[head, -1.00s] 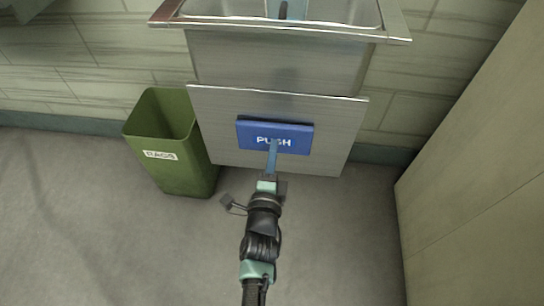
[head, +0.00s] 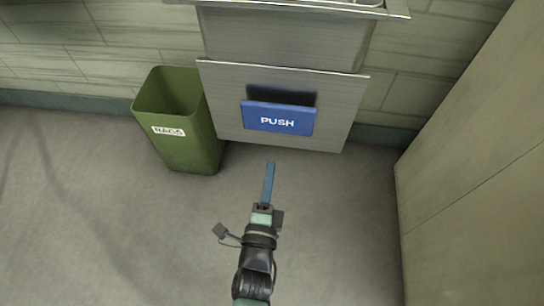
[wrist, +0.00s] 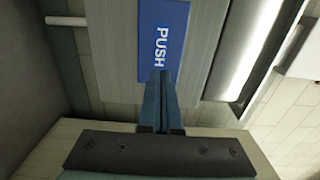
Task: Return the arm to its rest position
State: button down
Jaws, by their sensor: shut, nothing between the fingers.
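My gripper (head: 268,183) reaches up from the bottom middle of the head view, with its thin blue fingers together and nothing between them. It is over the floor, apart from the blue PUSH panel (head: 278,118) on the front of the steel sink unit. In the wrist view the shut fingers (wrist: 163,88) point toward the same blue PUSH panel (wrist: 163,35), and their tips overlap its lower edge in the picture.
The steel sink (head: 285,35) and its front plate (head: 225,100) stand against the tiled wall. A tall beige panel (head: 475,190) bounds the right side. Grey floor (head: 90,220) is clear at left.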

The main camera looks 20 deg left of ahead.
jog(key=shift+s, duration=0.2)
dwell(0.5)
jog(key=w+d+r+n+t, duration=0.1)
jog(key=w+r+n+t, duration=0.15)
jog(key=r, duration=0.85)
jog(key=w+d+r+n+t, duration=0.1)
jog(key=w+r+n, duration=0.25)
jog(key=r, duration=0.85)
jog(key=w+d+r+n+t, duration=0.15)
jog(key=w+r, duration=0.25)
jog(key=r, duration=0.7)
jog(key=s+d+r+n+t+h, duration=0.2)
jog(key=s+d+r, duration=0.25)
jog(key=r, duration=0.45)
jog(key=s+d+r+n+t+h, duration=0.1)
jog(key=s+d+r+n+h, duration=0.15)
jog(key=s+r, duration=0.45)
jog(key=s+d+r+n+t+h, duration=0.1)
jog(key=s+d+r+n+t, duration=0.2)
jog(key=r, duration=0.9)
notch_tip(320, 180, up, 34)
jog(key=w+g+p, duration=0.1)
jog(key=p, duration=3.4)
jog(key=shift+w+d+p, duration=0.2)
jog(key=shift+w+p, duration=0.15)
